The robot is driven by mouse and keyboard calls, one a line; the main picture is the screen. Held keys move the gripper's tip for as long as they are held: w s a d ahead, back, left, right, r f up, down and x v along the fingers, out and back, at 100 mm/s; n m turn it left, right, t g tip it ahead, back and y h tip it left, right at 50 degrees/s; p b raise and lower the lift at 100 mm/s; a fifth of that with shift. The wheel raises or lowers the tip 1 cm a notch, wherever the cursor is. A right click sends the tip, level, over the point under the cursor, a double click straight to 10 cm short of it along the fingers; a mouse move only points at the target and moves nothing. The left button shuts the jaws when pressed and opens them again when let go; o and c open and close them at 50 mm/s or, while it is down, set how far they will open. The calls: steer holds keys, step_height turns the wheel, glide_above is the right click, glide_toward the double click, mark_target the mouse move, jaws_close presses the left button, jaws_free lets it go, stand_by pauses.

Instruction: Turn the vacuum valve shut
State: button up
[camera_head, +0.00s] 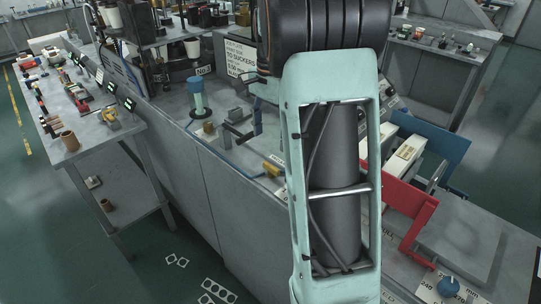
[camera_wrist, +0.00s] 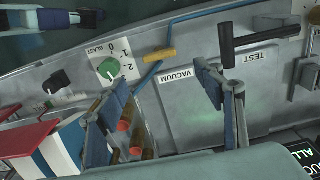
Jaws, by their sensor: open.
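The vacuum valve has a yellow handle (camera_wrist: 160,55) on the bench panel beside the VACUUM label (camera_wrist: 177,76) in the wrist view. A blue line runs past it. In the head view the yellow handle (camera_head: 272,169) shows just left of my arm. My gripper (camera_wrist: 165,90) is open in the wrist view, its two blue-padded fingers spread apart. The handle appears just beyond the gap between the fingertips and seems apart from them. The head view hides most of the gripper behind my arm.
A black T-shaped handle (camera_wrist: 260,41) by the TEST label stands right of the valve. A green BLAST knob (camera_wrist: 108,69) and a black knob (camera_wrist: 60,82) sit to the left. A red panel (camera_head: 405,196) and blue panel (camera_head: 437,143) stand right of my arm.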

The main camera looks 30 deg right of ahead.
mark_target(271, 166)
step_height(271, 166, down, 10)
steer(key=shift+s+f, duration=0.1)
steer(key=shift+c, duration=0.3)
steer(key=c, duration=1.1)
